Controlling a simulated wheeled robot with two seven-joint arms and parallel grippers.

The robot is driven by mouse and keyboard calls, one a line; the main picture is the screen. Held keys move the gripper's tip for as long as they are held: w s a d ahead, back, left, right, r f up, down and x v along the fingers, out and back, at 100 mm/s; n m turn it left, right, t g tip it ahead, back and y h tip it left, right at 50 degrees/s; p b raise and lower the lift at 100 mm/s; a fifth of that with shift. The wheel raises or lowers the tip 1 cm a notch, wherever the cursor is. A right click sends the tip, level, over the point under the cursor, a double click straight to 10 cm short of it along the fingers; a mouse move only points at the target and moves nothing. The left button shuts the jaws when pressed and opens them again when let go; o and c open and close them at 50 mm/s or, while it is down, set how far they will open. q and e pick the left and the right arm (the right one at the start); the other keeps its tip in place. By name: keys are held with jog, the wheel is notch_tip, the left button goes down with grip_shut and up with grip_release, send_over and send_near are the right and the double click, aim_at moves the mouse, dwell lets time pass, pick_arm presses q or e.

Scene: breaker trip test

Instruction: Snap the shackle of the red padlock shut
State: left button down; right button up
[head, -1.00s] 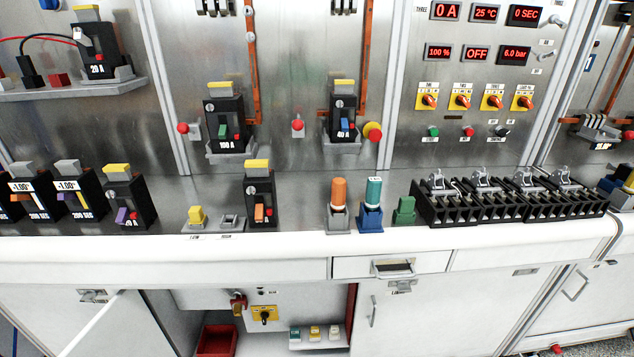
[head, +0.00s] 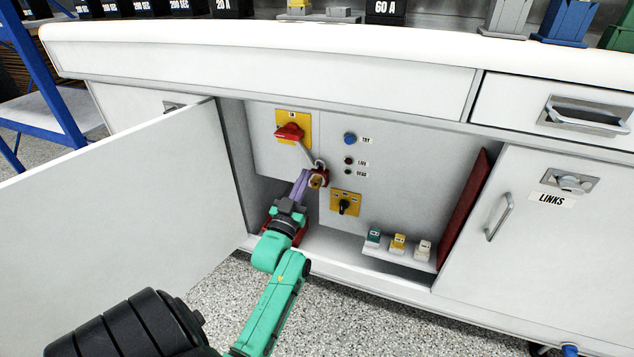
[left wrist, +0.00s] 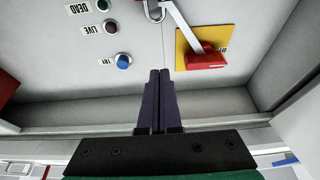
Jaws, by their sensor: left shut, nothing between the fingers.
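The red padlock (head: 318,180) hangs inside the open cupboard, below the red rotary handle (head: 289,132) on its yellow plate. Its shackle (head: 319,166) hooks on the grey bar from that handle. I cannot tell whether the shackle is seated in the body. In the left wrist view only the shackle (left wrist: 155,13) shows at the top edge; the body is cut off. My left gripper (head: 305,174) has its purple fingers shut and empty, just left of the padlock in the head view. The fingertips also show in the left wrist view (left wrist: 160,72), apart from the shackle. My right gripper is not in view.
The cupboard door (head: 120,190) stands open at the left. A blue button (head: 350,138) and a black knob on a yellow plate (head: 345,204) are right of the padlock. A red bin (head: 297,236) is partly behind my arm. A shelf (head: 400,254) holds small coloured blocks.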

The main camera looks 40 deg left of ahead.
pick_arm(q)
notch_tip(320, 180, up, 3)
jog(key=b, duration=0.3)
send_over(320, 162)
jog(key=s, duration=0.2)
jog(key=shift+w+d+r, duration=0.15)
jog(key=shift+r, duration=0.05)
notch_tip(320, 162, down, 3)
jog(key=shift+d+f+b, duration=0.1)
jog(key=shift+f+b, duration=0.1)
jog(key=shift+b, duration=0.35)
jog(key=shift+f, duration=0.3)
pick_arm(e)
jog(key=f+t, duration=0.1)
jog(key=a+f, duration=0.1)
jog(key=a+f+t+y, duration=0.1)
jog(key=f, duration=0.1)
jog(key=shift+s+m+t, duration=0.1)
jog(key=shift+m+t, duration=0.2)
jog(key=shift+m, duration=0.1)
